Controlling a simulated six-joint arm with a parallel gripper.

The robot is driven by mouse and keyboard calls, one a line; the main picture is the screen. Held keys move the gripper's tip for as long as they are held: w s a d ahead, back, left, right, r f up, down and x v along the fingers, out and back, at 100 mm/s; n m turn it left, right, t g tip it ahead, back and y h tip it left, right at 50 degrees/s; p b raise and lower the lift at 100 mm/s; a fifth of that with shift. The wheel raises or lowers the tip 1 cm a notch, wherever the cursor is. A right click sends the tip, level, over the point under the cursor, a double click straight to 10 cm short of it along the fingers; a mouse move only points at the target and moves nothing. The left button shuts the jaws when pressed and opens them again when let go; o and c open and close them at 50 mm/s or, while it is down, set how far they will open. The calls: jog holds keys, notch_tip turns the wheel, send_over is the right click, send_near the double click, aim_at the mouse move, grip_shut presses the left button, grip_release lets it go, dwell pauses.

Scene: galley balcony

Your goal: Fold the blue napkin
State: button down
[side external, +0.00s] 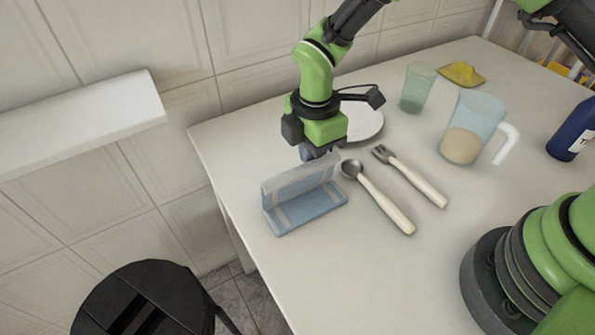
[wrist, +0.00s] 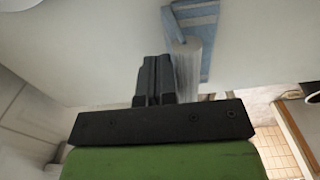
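The blue napkin (side external: 312,205) has pale stripes and lies near the table's left edge. Its front part is flat on the table, and its back part (side external: 290,182) stands up at a steep angle along a crease. My gripper (side external: 320,152) is at the top right corner of the raised part, low over the table. In the wrist view the fingers (wrist: 155,80) are close together, with the raised flap (wrist: 187,65) beside them and the flat part (wrist: 206,30) beyond. The fingers appear shut on the napkin's corner; the pinched cloth itself is hidden.
A spoon (side external: 378,198) and a fork (side external: 412,178) lie right of the napkin. A plate (side external: 368,122) is behind my gripper. A green glass (side external: 417,88), a jug (side external: 472,125), a yellow cloth (side external: 461,74) and a blue bottle (side external: 575,130) stand farther right. The table front (side external: 330,275) is clear.

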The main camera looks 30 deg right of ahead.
aim_at(323, 194)
jog(key=shift+s, duration=0.55)
jog(key=shift+s+f, duration=0.2)
jog(key=shift+s, duration=1.05)
jog(key=shift+s+f, duration=0.65)
jog(key=shift+s, duration=0.15)
